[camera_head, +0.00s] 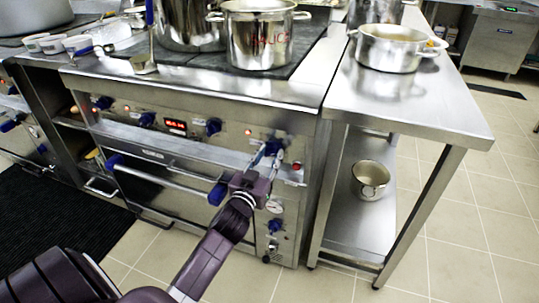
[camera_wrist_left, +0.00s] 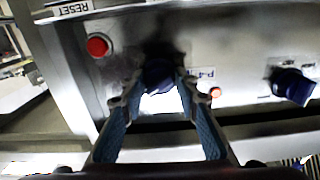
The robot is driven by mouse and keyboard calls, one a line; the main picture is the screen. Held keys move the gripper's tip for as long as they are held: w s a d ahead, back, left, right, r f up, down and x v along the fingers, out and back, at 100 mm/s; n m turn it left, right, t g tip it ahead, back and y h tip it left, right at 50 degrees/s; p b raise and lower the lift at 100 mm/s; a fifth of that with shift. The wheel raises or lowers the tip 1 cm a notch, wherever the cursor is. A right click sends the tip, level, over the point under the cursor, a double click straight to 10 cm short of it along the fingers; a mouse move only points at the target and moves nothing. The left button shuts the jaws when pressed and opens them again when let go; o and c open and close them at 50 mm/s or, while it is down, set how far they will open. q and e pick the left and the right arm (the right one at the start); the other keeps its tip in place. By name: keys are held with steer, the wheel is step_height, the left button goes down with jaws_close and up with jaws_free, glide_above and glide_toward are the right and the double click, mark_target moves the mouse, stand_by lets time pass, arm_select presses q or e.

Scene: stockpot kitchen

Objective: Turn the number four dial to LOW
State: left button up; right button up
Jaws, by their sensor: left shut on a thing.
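The stove front carries a row of blue dials. My left gripper (camera_head: 268,158) reaches up to the rightmost one, the number four dial (camera_head: 273,146), and mostly covers it from the front. In the left wrist view the blue dial (camera_wrist_left: 159,74) sits between the two fingertips of my left gripper (camera_wrist_left: 160,98), which are closed on its sides. Its pointer and LOW mark cannot be made out. The neighbouring blue dial (camera_wrist_left: 291,86) is apart from the fingers; it also shows in the head view (camera_head: 213,126). My right gripper is not in view.
A red button (camera_wrist_left: 97,45) sits close beside the gripped dial. The oven handle (camera_head: 170,178) runs below the panel. A large pot (camera_head: 258,35) stands on the stove. A steel side table (camera_head: 420,105) stands to the right, with a pot (camera_head: 388,48) on it.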

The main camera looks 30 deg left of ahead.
arm_select(q)
steer(key=shift+r+m+p, duration=0.15)
steer(key=shift+m+p, duration=0.25)
steer(key=shift+m, duration=0.2)
steer(key=m+p, duration=0.3)
steer(key=m, duration=0.3)
steer(key=shift+m, duration=0.4)
steer(key=shift+m+p, duration=0.35)
steer(key=shift+m, duration=0.85)
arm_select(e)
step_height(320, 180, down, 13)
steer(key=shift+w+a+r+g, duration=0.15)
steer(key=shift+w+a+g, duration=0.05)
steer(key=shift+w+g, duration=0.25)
arm_select(q)
steer(key=o, duration=1.2)
steer(key=shift+c, duration=0.2)
